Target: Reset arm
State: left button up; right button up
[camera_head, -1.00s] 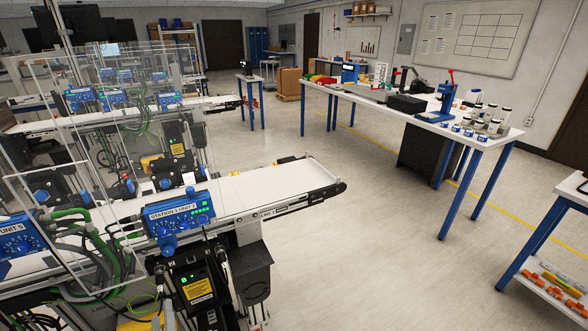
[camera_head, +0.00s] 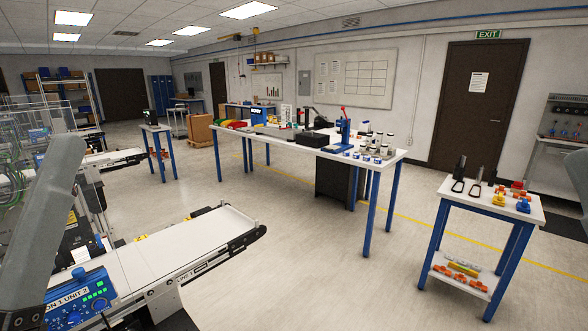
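In the head view a grey arm link of mine (camera_head: 45,215) rises along the left edge. Nothing held by me is visible.
A white-topped belt conveyor (camera_head: 185,250) with a blue control unit (camera_head: 78,298) is at the lower left. A long workbench (camera_head: 290,143) with tools and jars stands mid-room. A small blue-legged table (camera_head: 490,200) with orange parts is at right. The floor between them is clear.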

pick_arm(q)
notch_tip(320, 180, up, 37)
jog(key=d+h+p, duration=0.1)
jog(key=h+p, duration=0.1)
jog(key=p, duration=3.5)
jog(key=shift+w+f+n, duration=0.15)
jog(key=shift+w+n, duration=0.05)
jog(key=shift+n, duration=0.1)
notch_tip(320, 180, down, 12)
jog(key=b, duration=1.2)
jog(key=shift+f, duration=0.15)
